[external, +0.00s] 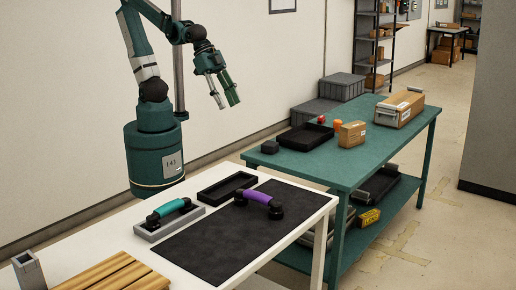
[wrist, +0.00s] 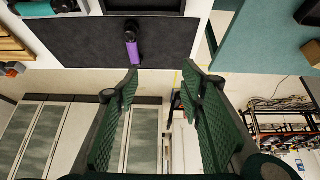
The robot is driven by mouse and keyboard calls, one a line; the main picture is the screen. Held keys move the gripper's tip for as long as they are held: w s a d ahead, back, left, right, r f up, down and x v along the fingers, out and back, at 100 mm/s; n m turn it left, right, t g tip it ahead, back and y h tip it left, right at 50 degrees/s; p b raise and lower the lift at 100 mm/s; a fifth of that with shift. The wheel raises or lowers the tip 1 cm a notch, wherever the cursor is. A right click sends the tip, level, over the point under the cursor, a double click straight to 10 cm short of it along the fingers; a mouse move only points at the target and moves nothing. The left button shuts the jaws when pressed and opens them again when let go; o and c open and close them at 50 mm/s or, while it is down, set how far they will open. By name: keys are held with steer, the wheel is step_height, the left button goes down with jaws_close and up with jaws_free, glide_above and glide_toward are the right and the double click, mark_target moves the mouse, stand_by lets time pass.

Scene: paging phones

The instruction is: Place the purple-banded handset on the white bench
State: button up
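The purple-banded handset (external: 258,197), with black ends, lies on the dark mat (external: 215,243) on the white bench (external: 323,199). In the wrist view the handset (wrist: 132,47) shows near the top, left of centre, on the mat. My gripper (external: 229,104) is open and empty, raised well above the benches and apart from the handset. In the wrist view its green fingers (wrist: 162,70) stand wide apart with nothing between them.
A teal handset (external: 170,210) sits in a grey cradle (external: 157,232) beside the mat. An empty black tray (external: 226,187) is behind it. Wooden slats (external: 113,275) lie in front. The green table (external: 375,158) at the right carries boxes (external: 352,134) and a black tray (external: 305,137).

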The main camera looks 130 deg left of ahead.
steer(key=w+d+f+g, duration=0.1)
steer(key=w+d+f, duration=0.4)
steer(key=w+f, duration=0.5)
steer(key=b, duration=0.1)
glide_toward(257, 194)
steer(key=shift+w+a+f+g, duration=0.25)
steer(key=shift+w+f+g, duration=0.15)
steer(key=shift+w+f, duration=0.3)
steer(key=shift+w+d+f, duration=0.15)
steer(key=shift+d+f, duration=0.1)
steer(key=shift+f, duration=0.35)
steer(key=shift+b+x, duration=0.35)
steer(key=shift+x, duration=0.95)
steer(key=shift+a, duration=0.1)
steer(key=shift+b+x, duration=0.4)
steer(key=shift+x, duration=2.25)
steer(key=shift+r, duration=0.1)
steer(key=shift+f+b, duration=0.25)
steer(key=shift+b, duration=0.15)
